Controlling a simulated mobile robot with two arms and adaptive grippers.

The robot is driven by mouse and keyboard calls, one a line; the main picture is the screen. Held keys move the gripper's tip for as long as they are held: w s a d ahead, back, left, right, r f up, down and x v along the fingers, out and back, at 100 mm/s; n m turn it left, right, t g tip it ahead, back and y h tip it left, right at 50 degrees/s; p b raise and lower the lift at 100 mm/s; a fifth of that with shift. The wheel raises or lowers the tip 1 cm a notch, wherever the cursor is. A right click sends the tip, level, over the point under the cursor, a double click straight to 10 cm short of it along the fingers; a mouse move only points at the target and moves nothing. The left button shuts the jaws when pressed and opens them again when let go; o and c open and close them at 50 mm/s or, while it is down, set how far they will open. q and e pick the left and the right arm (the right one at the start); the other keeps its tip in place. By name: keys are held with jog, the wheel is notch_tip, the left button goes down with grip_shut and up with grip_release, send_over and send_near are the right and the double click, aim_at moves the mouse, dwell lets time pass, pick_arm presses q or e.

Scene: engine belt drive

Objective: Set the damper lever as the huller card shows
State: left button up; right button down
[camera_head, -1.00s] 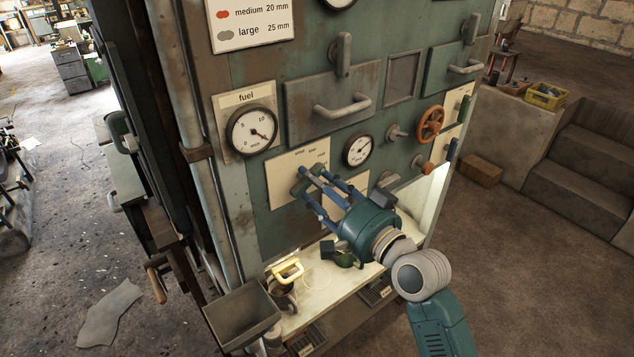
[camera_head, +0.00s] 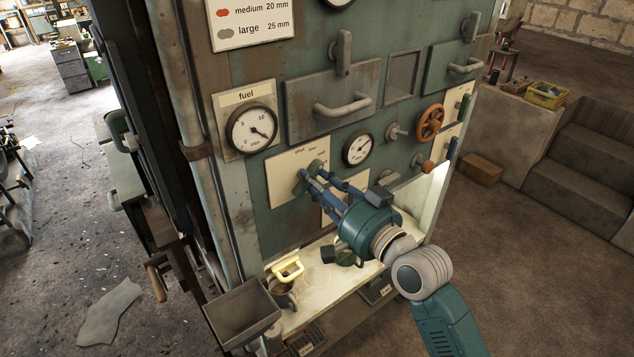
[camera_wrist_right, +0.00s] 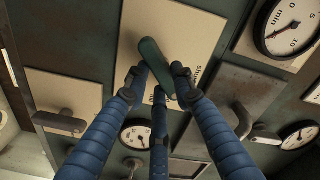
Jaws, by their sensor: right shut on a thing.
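The damper lever is a green handle (camera_head: 318,168) on a cream plate (camera_head: 285,168) low on the green machine front. In the right wrist view the lever (camera_wrist_right: 152,58) lies slanted across its plate (camera_wrist_right: 178,28), its near end between my blue fingers. My right gripper (camera_head: 312,180) is shut on the lever, and it also shows in the wrist view (camera_wrist_right: 160,85). Small labels run along the plate's upper edge; one begins "small". A white card (camera_head: 250,22) at the top reads medium 20 mm and large 25 mm; its upper part is cut off. My left gripper is out of view.
A fuel gauge (camera_head: 252,130) is left of the plate and another gauge (camera_head: 358,149) right of it. A drawer handle (camera_head: 342,106) and an orange handwheel (camera_head: 431,122) stick out nearby. Below is a lit tray with a yellow handle (camera_head: 288,269). A grey bin (camera_head: 242,315) is lower left.

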jog(key=shift+r+n, duration=0.1)
jog(key=shift+n, duration=1.4)
jog(key=c, duration=1.4)
grip_release()
jog(key=shift+c, duration=0.2)
jog(key=v, duration=1.2)
